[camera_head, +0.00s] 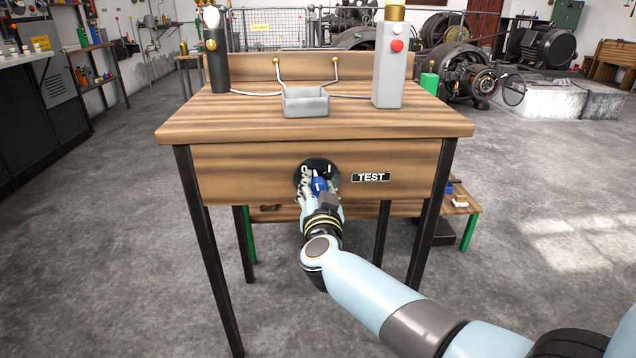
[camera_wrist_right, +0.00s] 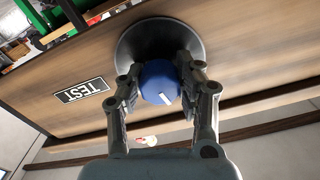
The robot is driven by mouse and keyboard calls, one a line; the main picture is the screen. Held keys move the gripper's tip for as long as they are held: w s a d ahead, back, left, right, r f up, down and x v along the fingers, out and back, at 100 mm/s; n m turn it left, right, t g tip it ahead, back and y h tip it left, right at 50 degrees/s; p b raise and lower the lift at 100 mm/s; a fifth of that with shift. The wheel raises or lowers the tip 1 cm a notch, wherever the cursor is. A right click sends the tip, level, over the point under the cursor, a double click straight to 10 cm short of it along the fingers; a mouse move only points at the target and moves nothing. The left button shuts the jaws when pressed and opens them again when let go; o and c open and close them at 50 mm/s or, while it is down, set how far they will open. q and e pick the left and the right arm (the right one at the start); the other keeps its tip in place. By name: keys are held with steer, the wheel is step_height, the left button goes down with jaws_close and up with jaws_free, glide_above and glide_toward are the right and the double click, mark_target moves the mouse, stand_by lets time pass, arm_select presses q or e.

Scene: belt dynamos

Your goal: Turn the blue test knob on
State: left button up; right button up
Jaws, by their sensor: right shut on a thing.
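The blue test knob (camera_head: 319,185) sits in front of a round dark plate on the front panel of the wooden table. In the right wrist view the knob (camera_wrist_right: 158,82) has a white mark on its face, pointing to the lower right. My right gripper (camera_head: 316,186) is at the knob, with one finger on each side of it, shut on it. The gripper also shows close up in the right wrist view (camera_wrist_right: 160,80). A black TEST label (camera_head: 371,177) is to the right of the plate. My left gripper is not in view.
On the wooden tabletop (camera_head: 225,120) stand a grey tray (camera_head: 306,103), a grey post with a red button (camera_head: 390,65) and a black post with a white bulb (camera_head: 216,55). A low bench (camera_head: 405,208) is behind the table legs.

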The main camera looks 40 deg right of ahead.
steer(key=m, duration=0.2)
steer(key=shift+m, duration=0.4)
steer(key=m, duration=0.2)
steer(key=shift+m, duration=0.4)
steer(key=m, duration=0.5)
steer(key=shift+f+m, duration=0.1)
steer(key=shift+m, duration=0.2)
steer(key=o, duration=1.2)
steer(key=shift+c, duration=0.2)
steer(key=shift+s, duration=0.15)
steer(key=v, duration=1.1)
steer(key=shift+s+a, duration=0.2)
steer(key=shift+s, duration=0.15)
